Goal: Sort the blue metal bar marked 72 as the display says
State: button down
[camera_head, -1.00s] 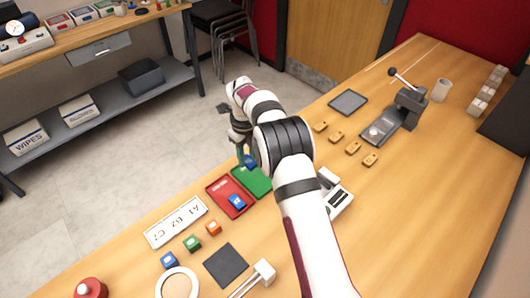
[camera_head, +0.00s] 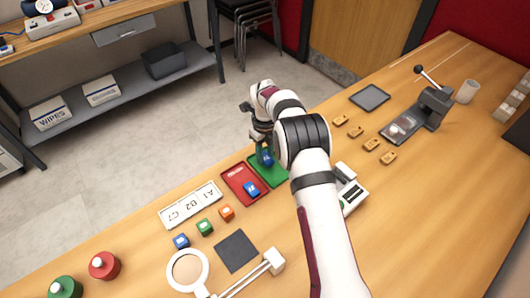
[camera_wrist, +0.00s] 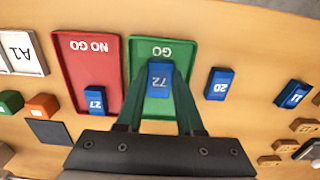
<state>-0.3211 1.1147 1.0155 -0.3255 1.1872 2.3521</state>
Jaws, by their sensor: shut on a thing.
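The blue metal bar marked 72 (camera_wrist: 160,82) is between the green fingers of my gripper (camera_wrist: 160,72), which is shut on it. It is over the green GO tray (camera_wrist: 151,112); I cannot tell whether it touches the tray floor. In the head view my gripper (camera_head: 264,148) is over the green tray (camera_head: 272,177), with the arm partly hiding it. The red NO GO tray (camera_wrist: 85,60) is beside it and holds a blue bar marked 27 (camera_wrist: 95,99). A white device with a small display (camera_head: 352,196) stands right of the trays; its reading is too small to make out.
Blue bars marked 20 (camera_wrist: 218,84) and 11 (camera_wrist: 293,94) lie on the table to the right in the wrist view. Small blue, green and orange blocks (camera_head: 204,227), a dark mat (camera_head: 236,251) and a magnifier (camera_head: 188,271) lie nearby.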

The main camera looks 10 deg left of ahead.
jog(key=shift+f, duration=0.4)
dwell(0.7)
jog(key=shift+c, duration=2.3)
grip_release()
notch_tip(320, 180, up, 16)
jog(key=shift+f, duration=0.1)
